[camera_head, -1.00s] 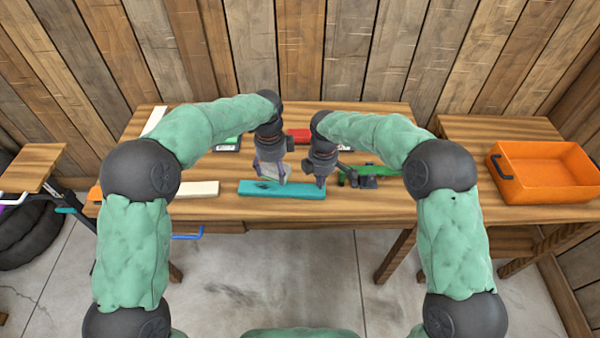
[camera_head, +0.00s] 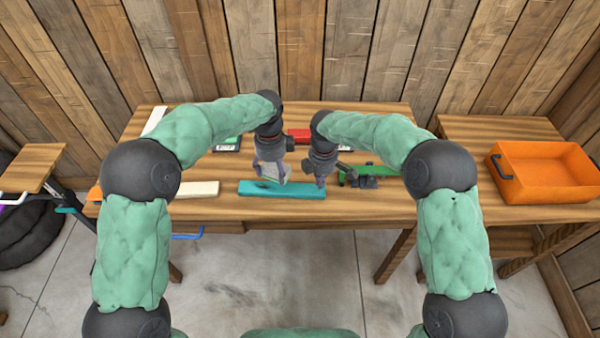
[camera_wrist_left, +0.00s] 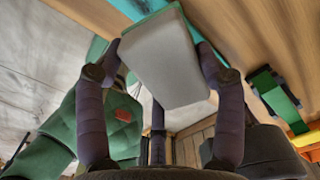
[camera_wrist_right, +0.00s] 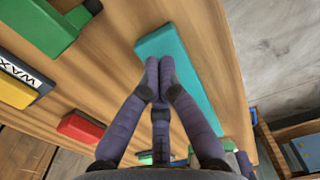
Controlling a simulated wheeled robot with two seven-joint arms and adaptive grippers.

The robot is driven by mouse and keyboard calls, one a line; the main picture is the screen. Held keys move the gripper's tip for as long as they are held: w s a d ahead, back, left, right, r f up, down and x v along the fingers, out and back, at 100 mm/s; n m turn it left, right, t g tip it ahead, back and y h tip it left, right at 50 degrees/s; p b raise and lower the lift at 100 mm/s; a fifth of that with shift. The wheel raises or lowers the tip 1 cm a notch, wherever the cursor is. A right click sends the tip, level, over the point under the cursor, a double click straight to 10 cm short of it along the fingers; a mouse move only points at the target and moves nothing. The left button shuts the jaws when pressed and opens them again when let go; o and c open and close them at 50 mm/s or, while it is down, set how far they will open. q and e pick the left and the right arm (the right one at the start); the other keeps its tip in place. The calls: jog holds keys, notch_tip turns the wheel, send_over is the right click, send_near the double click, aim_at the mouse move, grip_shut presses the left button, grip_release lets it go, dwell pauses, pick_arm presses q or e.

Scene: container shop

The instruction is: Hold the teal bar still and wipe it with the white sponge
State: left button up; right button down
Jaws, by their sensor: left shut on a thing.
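The teal bar (camera_head: 265,189) lies flat along the front part of the wooden table; it also shows in the right wrist view (camera_wrist_right: 188,70) and partly in the left wrist view (camera_wrist_left: 140,7). My left gripper (camera_head: 272,178) is shut on the white sponge (camera_wrist_left: 165,65), which is tilted over the left part of the bar. I cannot tell whether the sponge touches the bar. My right gripper (camera_wrist_right: 160,72) is shut, its fingertips together at the bar's right part, with nothing seen between them. Contact with the bar is not clear.
A cream block (camera_head: 203,188) lies left of the bar. A green tool (camera_head: 378,170) lies to the right, and a red block (camera_head: 299,135) stands behind. An orange crate (camera_head: 540,194) sits on the right table. The bar is close to the table's front edge.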

jog(key=shift+f, duration=0.2)
jog(key=shift+f, duration=0.8)
jog(key=shift+f, duration=0.1)
dwell(0.8)
jog(key=shift+s, duration=0.1)
pick_arm(q)
send_over(275, 190)
jog(key=shift+d+f, duration=0.1)
jog(key=shift+f, duration=2.4)
pick_arm(e)
jog(key=shift+f, duration=0.1)
pick_arm(q)
jog(key=shift+f, duration=1)
pick_arm(e)
jog(key=shift+s, duration=0.1)
